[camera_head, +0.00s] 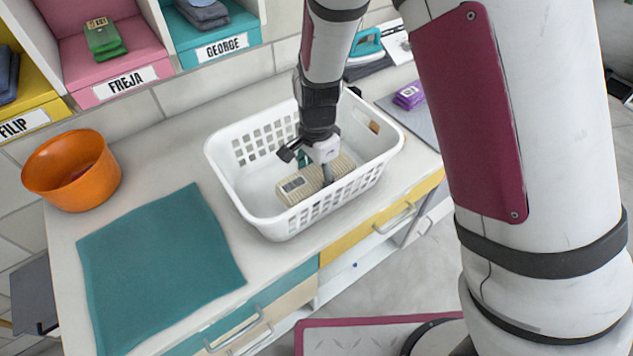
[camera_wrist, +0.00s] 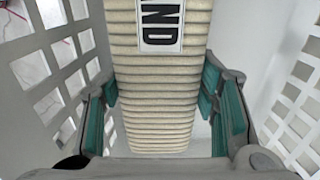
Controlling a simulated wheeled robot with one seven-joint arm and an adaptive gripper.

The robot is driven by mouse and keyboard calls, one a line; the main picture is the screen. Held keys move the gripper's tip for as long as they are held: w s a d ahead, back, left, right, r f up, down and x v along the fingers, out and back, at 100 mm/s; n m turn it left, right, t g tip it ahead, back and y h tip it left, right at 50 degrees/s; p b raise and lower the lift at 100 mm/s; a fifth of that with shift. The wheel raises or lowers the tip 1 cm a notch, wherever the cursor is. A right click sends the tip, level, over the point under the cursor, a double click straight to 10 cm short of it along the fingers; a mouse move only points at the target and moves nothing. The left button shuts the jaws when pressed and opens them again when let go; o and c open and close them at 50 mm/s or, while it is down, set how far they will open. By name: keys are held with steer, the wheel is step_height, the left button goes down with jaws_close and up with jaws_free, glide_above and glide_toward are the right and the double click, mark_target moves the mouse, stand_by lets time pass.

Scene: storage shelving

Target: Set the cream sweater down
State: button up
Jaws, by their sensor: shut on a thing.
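The cream sweater (camera_head: 318,181) is a folded, ribbed bundle with a black-and-white label, inside the white laundry basket (camera_head: 262,224). My gripper (camera_head: 314,172) reaches down into the basket and is shut on the sweater. In the wrist view the sweater (camera_wrist: 157,95) lies between the two teal-padded fingers (camera_wrist: 160,105), its label at the top edge. Whether its underside touches the basket floor is hard to tell. A teal mat (camera_head: 160,262) lies flat and bare on the counter left of the basket.
An orange bowl (camera_head: 72,171) stands at the counter's left. A purple folded item (camera_head: 409,96) and a teal iron (camera_head: 367,44) are behind and right of the basket. Labelled cubbies (camera_head: 150,85) line the back. The basket walls surround my gripper closely.

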mark_target(317, 184)
steer(key=shift+f, duration=1.65)
steer(key=shift+f, duration=0.1)
steer(key=o, duration=1.4)
steer(key=shift+c, duration=0.2)
